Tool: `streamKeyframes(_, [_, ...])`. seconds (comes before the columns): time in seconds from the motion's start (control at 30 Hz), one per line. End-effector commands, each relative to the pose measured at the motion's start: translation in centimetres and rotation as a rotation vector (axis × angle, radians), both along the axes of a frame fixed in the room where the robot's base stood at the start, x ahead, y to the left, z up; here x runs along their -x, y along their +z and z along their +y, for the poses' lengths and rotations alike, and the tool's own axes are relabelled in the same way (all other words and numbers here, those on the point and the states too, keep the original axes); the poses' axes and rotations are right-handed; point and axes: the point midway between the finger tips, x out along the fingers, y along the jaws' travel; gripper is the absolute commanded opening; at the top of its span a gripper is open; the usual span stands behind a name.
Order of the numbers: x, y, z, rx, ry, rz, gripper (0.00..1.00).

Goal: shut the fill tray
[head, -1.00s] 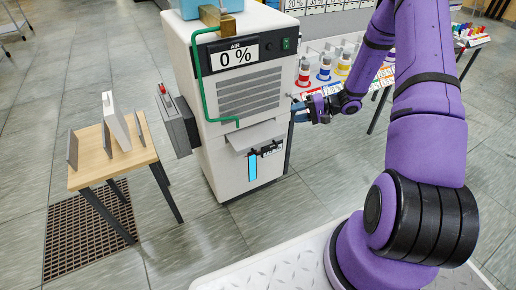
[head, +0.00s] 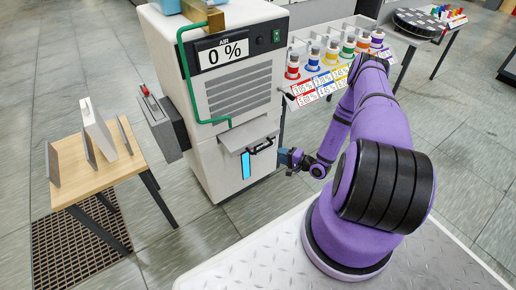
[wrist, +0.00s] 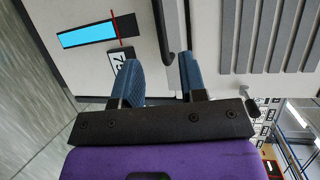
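The fill tray seems to be the pale grey flap (head: 248,134) that juts out, tilted, from the front of the white machine (head: 215,165). A black handle (head: 262,146) shows just below it. My gripper (head: 282,157) is right of the handle, close to the machine's front. In the wrist view my two blue fingers (wrist: 160,78) are spread apart with nothing between their tips. A black bar, likely the handle (wrist: 164,35), shows beyond the gap between them. I cannot tell whether a finger touches it.
A blue level strip (head: 246,165) is on the machine's front below the flap. A green pipe (head: 185,75) runs down its left side. A wooden table (head: 95,180) with upright plates stands left. A rack of coloured bottles (head: 335,55) is behind my arm. Floor in front is clear.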

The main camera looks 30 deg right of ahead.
Motion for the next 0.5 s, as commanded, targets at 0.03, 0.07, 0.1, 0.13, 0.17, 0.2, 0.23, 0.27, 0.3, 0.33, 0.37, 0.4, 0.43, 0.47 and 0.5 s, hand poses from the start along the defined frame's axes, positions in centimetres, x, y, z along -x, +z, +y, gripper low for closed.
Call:
streamKeyframes(0.03, [-0.2,-0.1,0.1,0.001,-0.001,-0.001,0.39])
streamKeyframes(0.07, [-0.5,-0.2,0.2,0.001,-0.001,-0.001,0.39])
streamKeyframes(0.1, [-0.8,-0.2,0.4,0.001,-0.001,0.0,0.39])
streamKeyframes(0.13, [-1.1,-0.3,0.5,0.002,0.0,-0.001,0.39])
streamKeyframes(0.17, [-1.5,-0.4,0.7,0.001,0.0,0.0,0.39])
streamKeyframes(0.2, [-2.0,-0.5,1.0,0.001,0.0,0.0,0.39])
streamKeyframes(0.23, [-2.5,-0.5,1.2,0.001,0.001,0.0,0.39])
streamKeyframes(0.27, [-3.0,-0.6,1.5,0.001,0.002,-0.002,0.39])
streamKeyframes(0.3, [-3.6,-0.8,1.8,0.001,0.001,-0.002,0.39])
streamKeyframes(0.33, [-4.1,-0.9,2.0,0.0,0.001,-0.001,0.39])
streamKeyframes(0.37, [-4.6,-1.0,2.2,0.001,0.001,0.0,0.39])
streamKeyframes(0.4, [-5.3,-1.1,2.5,0.001,0.002,-0.002,0.39])
streamKeyframes(0.43, [-5.7,-1.2,2.7,0.001,0.002,-0.002,0.39])
streamKeyframes(0.47, [-6.2,-1.2,2.9,0.0,0.001,-0.001,0.39])
streamKeyframes(0.5, [-6.8,-1.4,3.1,0.001,0.0,-0.002,0.39])
